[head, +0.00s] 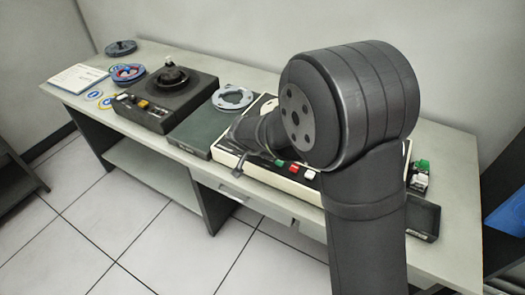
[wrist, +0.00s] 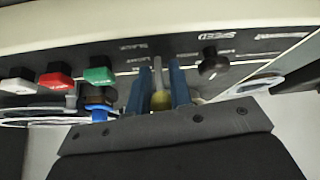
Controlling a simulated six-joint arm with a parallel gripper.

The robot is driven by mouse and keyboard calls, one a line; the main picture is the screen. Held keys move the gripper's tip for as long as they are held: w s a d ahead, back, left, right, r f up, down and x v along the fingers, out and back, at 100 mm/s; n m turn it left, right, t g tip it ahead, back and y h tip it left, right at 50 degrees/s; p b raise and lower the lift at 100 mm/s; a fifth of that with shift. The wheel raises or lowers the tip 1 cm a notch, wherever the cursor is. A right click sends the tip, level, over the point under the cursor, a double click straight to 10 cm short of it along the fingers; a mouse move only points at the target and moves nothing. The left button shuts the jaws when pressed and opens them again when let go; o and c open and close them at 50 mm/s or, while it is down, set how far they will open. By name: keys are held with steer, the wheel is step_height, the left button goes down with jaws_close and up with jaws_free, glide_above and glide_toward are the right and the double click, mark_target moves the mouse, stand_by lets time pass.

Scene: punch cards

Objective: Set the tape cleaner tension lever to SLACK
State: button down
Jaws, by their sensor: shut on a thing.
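The cleaner machine has a cream frame (head: 228,160) and a dark top panel, partly hidden behind my arm in the head view. In the wrist view a thin lever with a grey shaft (wrist: 157,68) and a yellowish knob stands between the two blue fingers of my gripper (wrist: 159,84). The gripper is shut on this lever. White labels (wrist: 130,48) lie on the panel beyond the fingers, upside down and too small to read surely. I cannot tell which mark the lever points at. The gripper's fingers are hidden in the head view.
White (wrist: 18,80), red (wrist: 56,78) and green (wrist: 100,73) buttons sit left of the fingers, with a blue-ended black part (wrist: 98,98) close by. A black knob (wrist: 212,64) is just right. A black deck (head: 165,104) stands further left on the table (head: 140,145).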

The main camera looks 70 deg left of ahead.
steer(key=shift+s+d+t+y, duration=0.1)
steer(key=shift+s+t+y, duration=0.05)
steer(key=shift+t+y, duration=0.3)
stand_by(0.3)
steer(key=c, duration=1.3)
jaws_free()
steer(key=shift+c, duration=0.2)
steer(key=shift+d, duration=0.1)
steer(key=v, duration=1.7)
steer(key=shift+s+d, duration=0.2)
steer(key=shift+d, duration=0.05)
steer(key=shift+f, duration=0.1)
steer(key=x, duration=1.7)
steer(key=shift+w+a, duration=0.2)
steer(key=shift+a, duration=0.15)
